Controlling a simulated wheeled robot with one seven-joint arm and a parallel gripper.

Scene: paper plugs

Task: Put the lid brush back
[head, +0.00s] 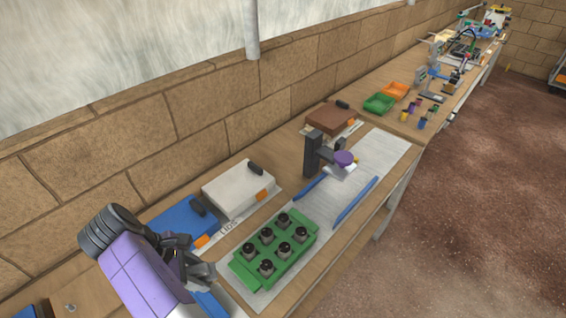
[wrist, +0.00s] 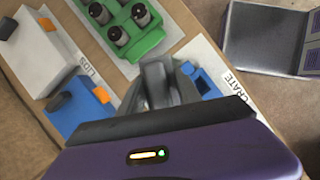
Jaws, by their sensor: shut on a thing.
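My gripper (head: 203,273) is at the lower left of the head view, between the blue lidded box and the green block. In the wrist view my gripper (wrist: 160,78) is shut, with its grey fingers close together. What it holds is mostly hidden by the fingers, and I cannot make out a brush shape. The blue box (head: 180,222) has a black piece on top and an orange tab; it also shows in the wrist view (wrist: 78,112). The white box (head: 236,190) behind it has the same fittings. The mat there is marked LIDS (wrist: 85,68).
A green block (head: 294,258) with several dark round plugs stands right of my gripper. A blue crate (wrist: 200,80) marked CRATE is close by. A dark stand with a purple knob (head: 344,158), blue rails (head: 356,201) and a brown box (head: 330,118) are farther along the bench.

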